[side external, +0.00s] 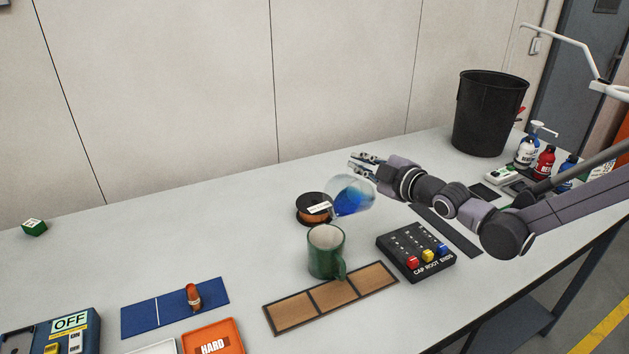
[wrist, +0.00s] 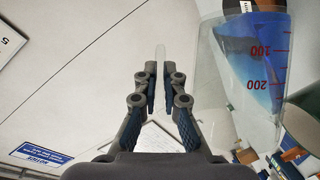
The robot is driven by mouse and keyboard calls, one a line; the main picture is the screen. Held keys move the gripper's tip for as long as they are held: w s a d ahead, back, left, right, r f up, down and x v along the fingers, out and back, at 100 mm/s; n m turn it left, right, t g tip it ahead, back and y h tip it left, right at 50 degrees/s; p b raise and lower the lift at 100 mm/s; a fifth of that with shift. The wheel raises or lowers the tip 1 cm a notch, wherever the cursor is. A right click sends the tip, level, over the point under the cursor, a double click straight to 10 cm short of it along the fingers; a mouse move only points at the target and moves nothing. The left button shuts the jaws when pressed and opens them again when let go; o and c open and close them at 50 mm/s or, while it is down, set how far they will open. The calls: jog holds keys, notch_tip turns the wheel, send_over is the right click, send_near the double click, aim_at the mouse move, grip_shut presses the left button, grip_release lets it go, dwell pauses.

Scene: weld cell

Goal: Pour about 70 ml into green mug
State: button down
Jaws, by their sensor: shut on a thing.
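The green mug (side external: 326,256) stands upright on the table, its handle toward the camera; I see no blue on its pale inside. A clear beaker (side external: 366,188) with blue liquid (side external: 350,200) hangs tilted above and to the right of the mug, its liquid gathered toward the lower left. No falling stream is visible. In the wrist view the beaker (wrist: 228,80) has red marks for 100 and 200. My gripper (side external: 360,164) is behind the beaker; in the wrist view its fingers (wrist: 160,90) are shut on a thin clear part, seemingly the beaker's handle.
An orange wire spool (side external: 312,209) lies just behind the mug. A button box (side external: 415,252) is to its right and a brown sectioned strip (side external: 330,298) in front. A blue mat (side external: 175,307) and orange tray (side external: 212,338) are at front left. A black bin (side external: 490,112) stands behind.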

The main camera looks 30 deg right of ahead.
aim_at(354, 190)
jog(key=shift+s+a+r+n, duration=0.1)
jog(key=shift+a+r+n, duration=0.15)
jog(key=shift+r+n, duration=0.1)
jog(key=shift+s+a+r+n+t, duration=0.35)
jog(key=shift+a+r+n+t, duration=0.15)
jog(key=shift+a+r+n, duration=0.15)
dwell(2.0)
jog(key=shift+w+d+f+m+g, duration=0.35)
jog(key=shift+d+f+m+g, duration=0.05)
jog(key=shift+d+f+m, duration=0.3)
jog(key=shift+w+d+f+m+g, duration=0.3)
jog(key=shift+d+f+m, duration=0.2)
jog(key=shift+f+m, duration=0.2)
jog(key=shift+w+d+f+m+g+y, duration=0.2)
jog(key=shift+d+f+m, duration=0.15)
jog(key=shift+f+m, duration=0.25)
jog(key=shift+w+d+f+m+g+y, duration=0.2)
jog(key=shift+d+f+m, duration=0.2)
jog(key=shift+f, duration=0.35)
jog(key=shift+f, duration=0.1)
